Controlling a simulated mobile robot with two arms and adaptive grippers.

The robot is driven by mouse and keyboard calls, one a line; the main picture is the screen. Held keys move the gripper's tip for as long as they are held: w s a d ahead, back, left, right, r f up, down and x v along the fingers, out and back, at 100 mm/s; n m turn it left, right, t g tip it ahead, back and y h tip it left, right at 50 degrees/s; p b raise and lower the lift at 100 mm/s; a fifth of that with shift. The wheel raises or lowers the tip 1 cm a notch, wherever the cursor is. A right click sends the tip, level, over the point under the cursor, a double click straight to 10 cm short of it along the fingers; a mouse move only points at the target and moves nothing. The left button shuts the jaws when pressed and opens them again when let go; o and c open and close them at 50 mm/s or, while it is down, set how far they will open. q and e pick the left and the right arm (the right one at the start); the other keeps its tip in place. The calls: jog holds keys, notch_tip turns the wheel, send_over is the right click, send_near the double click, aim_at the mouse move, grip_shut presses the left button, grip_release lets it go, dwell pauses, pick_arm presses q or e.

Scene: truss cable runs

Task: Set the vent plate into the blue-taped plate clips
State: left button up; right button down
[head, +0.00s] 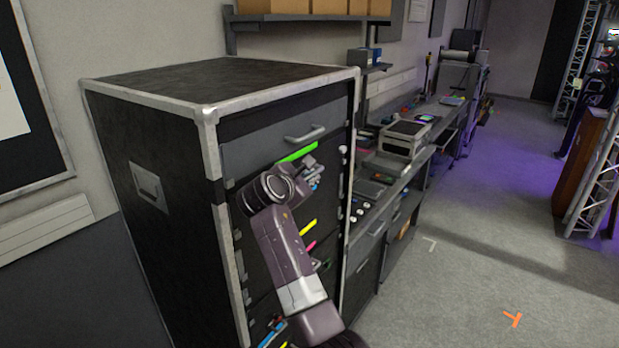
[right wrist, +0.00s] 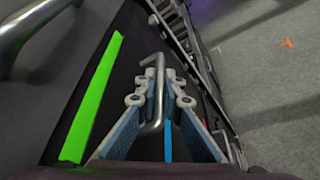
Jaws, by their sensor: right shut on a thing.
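My right gripper (head: 313,172) is at the upper front of a black case with metal edges (head: 207,150), just below a bright green strip. In the right wrist view its blue-padded fingers (right wrist: 158,88) are shut on a bent silver metal handle (right wrist: 153,122). A thin blue strip (right wrist: 168,142) shows between the fingers, beside the handle. The green strip (head: 299,153) also lies left of the fingers in the right wrist view (right wrist: 92,100). I cannot make out a vent plate or clips. My left gripper is not in view.
A grey drawer front with a bar handle (head: 305,133) is above the gripper. Yellow (head: 307,227) and pink (head: 311,246) strips are lower on the case front. A cluttered workbench (head: 410,150) runs along the wall behind. The floor at right (head: 450,290) is open.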

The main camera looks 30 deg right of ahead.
jog(key=shift+w+f, duration=0.1)
jog(key=shift+f, duration=0.8)
dwell(2.2)
jog(key=shift+a, duration=0.1)
jog(key=c, duration=2)
grip_release()
jog(key=shift+w, duration=0.1)
jog(key=shift+a, duration=0.1)
jog(key=s+v, duration=0.1)
jog(key=v, duration=1.1)
jog(key=shift+s+d, duration=0.5)
jog(key=shift+s, duration=0.45)
jog(key=shift+s+d, duration=0.5)
jog(key=shift+s, duration=0.45)
jog(key=shift+s+d, duration=0.5)
jog(key=shift+s, duration=0.45)
jog(key=shift+f, duration=0.1)
